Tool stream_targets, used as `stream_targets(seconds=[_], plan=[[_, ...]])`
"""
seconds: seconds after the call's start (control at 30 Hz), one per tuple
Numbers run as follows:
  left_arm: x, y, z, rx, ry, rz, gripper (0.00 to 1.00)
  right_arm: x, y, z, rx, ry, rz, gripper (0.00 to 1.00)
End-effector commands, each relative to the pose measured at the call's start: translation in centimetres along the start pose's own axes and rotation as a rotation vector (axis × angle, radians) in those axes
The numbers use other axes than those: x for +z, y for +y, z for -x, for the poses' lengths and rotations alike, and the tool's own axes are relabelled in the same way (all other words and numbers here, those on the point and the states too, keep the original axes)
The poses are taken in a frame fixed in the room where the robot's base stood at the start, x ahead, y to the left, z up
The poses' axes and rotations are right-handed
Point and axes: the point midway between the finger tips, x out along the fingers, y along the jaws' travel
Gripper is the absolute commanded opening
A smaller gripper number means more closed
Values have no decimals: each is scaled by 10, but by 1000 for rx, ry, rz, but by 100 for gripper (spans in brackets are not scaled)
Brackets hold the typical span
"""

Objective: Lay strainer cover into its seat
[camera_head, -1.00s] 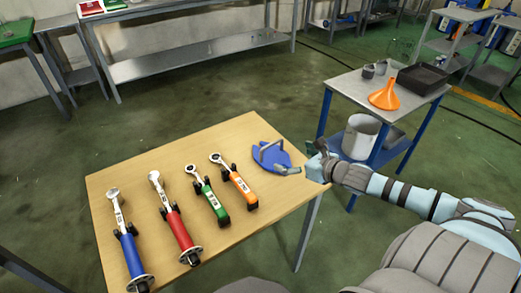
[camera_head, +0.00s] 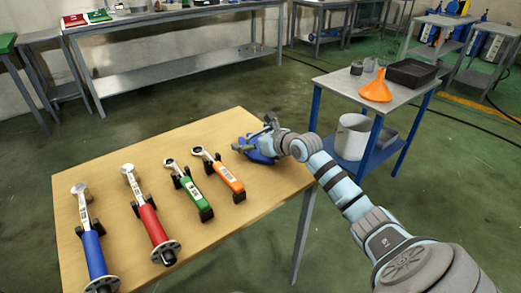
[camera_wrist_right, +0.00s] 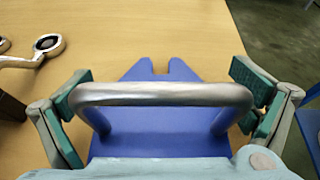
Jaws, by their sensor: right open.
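A blue plate with a silver bar handle, which looks like the strainer cover (camera_head: 259,157), lies on the wooden table near its right end. In the right wrist view the blue cover (camera_wrist_right: 165,132) shows a notch in its far edge, and the handle (camera_wrist_right: 165,94) arches across it. My right gripper (camera_head: 252,145) is over the cover, hiding part of it. In the wrist view the gripper (camera_wrist_right: 163,95) is open, with one green-padded finger beyond each end of the handle. My left gripper is not in view. I cannot make out the cover's seat.
Several torque wrenches lie left of the cover, with the orange one (camera_head: 229,176) nearest. The wooden table (camera_head: 130,150) is bare behind them. A metal cart (camera_head: 340,82) at right carries an orange funnel (camera_head: 376,87) and a black tray (camera_head: 412,73).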

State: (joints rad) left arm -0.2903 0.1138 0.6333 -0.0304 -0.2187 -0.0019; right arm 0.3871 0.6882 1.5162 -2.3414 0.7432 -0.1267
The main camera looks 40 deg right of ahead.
Motion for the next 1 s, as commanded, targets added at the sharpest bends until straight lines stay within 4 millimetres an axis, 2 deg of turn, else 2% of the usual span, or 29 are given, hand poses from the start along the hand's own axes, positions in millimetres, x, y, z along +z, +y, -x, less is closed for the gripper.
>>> stream_targets(seconds=[0.07,0.1,0.6,0.87,1.0], plan=[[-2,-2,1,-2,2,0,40,1,0,1,-1,0,1,100],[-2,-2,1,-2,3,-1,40,1,0,1,-1,0,1,97],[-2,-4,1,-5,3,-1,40,3,0,1,-1,-5,1,19],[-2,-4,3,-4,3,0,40,6,0,3,-1,-5,1,18],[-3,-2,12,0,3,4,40,26,-1,11,-2,-6,3,18]])
